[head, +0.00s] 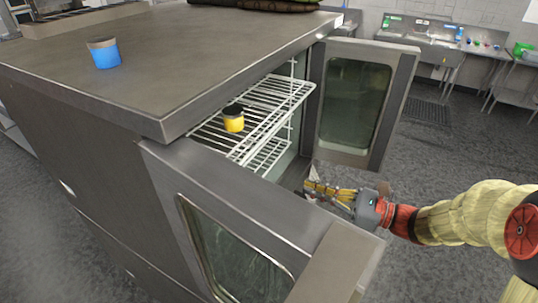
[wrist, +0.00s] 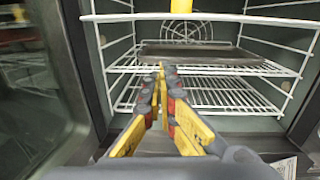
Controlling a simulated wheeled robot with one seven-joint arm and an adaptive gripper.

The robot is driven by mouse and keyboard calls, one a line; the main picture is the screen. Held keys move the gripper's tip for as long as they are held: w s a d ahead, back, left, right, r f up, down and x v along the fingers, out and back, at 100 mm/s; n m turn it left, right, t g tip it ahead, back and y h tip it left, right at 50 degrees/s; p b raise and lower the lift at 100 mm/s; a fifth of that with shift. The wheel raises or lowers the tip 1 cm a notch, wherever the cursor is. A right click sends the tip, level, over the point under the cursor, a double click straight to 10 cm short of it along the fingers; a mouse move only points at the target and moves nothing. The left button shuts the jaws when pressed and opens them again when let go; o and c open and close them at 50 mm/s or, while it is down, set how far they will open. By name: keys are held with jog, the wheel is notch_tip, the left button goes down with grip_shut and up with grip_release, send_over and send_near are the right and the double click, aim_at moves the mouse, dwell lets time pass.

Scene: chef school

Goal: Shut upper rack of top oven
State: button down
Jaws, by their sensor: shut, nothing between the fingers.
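The top oven stands with both doors open, the left door (head: 230,225) toward me and the right door (head: 362,100) beyond. Its upper rack (head: 280,97) is a white wire shelf that sticks out of the opening, with a yellow jar with a black lid (head: 233,120) on it. In the wrist view the upper rack (wrist: 268,20) crosses the top, and the yellow jar (wrist: 183,32) shows partly beyond it. My gripper (head: 312,188) is shut and empty, between the doors and in front of the opening, lower than the upper rack. The shut fingers (wrist: 160,75) point into the oven.
A lower wire rack (head: 268,156) lies below the upper one. A dark tray (wrist: 200,52) sits inside the oven. A blue jar (head: 104,53) stands on the steel top (head: 150,60). Sinks (head: 440,45) line the back wall. The floor to the right is open.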

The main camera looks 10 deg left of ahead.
notch_tip(320, 180, up, 4)
jog(key=m+t+y, duration=0.1)
jog(key=t, duration=0.1)
jog(key=p, duration=0.3)
send_near(237, 141)
jog(key=w, duration=0.2)
jog(key=shift+s+a+r+g+y, duration=0.1)
jog(key=shift+a+r+g+y, duration=0.1)
jog(key=shift+g+y, duration=0.1)
jog(key=x, duration=0.3)
jog(key=f+b+x, duration=0.1)
jog(key=x, duration=0.2)
jog(key=f+b+x, duration=0.1)
jog(key=x, duration=0.2)
jog(key=shift+a, duration=0.5)
jog(key=shift+r, duration=0.2)
